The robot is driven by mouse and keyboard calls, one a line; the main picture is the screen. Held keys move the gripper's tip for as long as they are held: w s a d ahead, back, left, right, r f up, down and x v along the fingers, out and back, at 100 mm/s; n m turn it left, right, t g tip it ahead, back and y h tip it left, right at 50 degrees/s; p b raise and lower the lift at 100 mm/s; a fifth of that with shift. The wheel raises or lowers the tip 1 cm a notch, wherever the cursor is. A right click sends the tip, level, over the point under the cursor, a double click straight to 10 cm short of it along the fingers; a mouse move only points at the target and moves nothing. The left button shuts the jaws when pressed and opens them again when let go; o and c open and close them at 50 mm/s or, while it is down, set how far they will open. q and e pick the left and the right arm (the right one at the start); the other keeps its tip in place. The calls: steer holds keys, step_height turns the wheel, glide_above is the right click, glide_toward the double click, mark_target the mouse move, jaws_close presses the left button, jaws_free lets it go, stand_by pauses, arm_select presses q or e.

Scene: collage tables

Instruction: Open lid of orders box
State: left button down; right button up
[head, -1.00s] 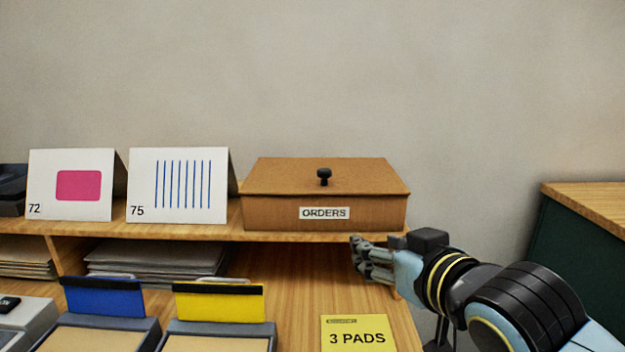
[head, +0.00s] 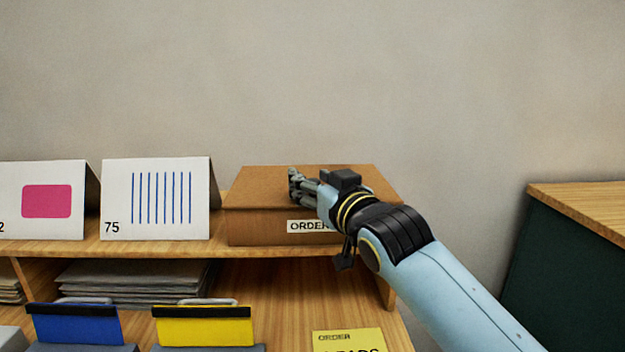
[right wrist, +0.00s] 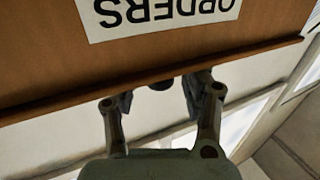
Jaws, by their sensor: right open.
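The brown orders box (head: 255,226) stands on the wooden shelf with its lid (head: 265,180) closed. Its ORDERS label is partly covered by my right gripper (head: 294,186), which is in front of the lid in the head view. The lid's knob is hidden there. In the right wrist view the label (right wrist: 160,12) appears upside down, and a small dark round piece, apparently the knob (right wrist: 160,84), shows between the open fingers of my right gripper (right wrist: 158,95). I cannot tell whether the fingers touch it. My left gripper is not in view.
A white card marked 75 (head: 155,200) stands left of the box, with a pink-patch card (head: 46,202) beyond it. Grey sheets (head: 135,277) lie under the shelf. Blue (head: 76,324) and yellow (head: 205,327) clips and a yellow note (head: 348,341) are below. The wall behind is bare.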

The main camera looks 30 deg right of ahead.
jaws_close()
steer(key=shift+w, duration=0.1)
stand_by(0.3)
steer(key=shift+f, duration=0.15)
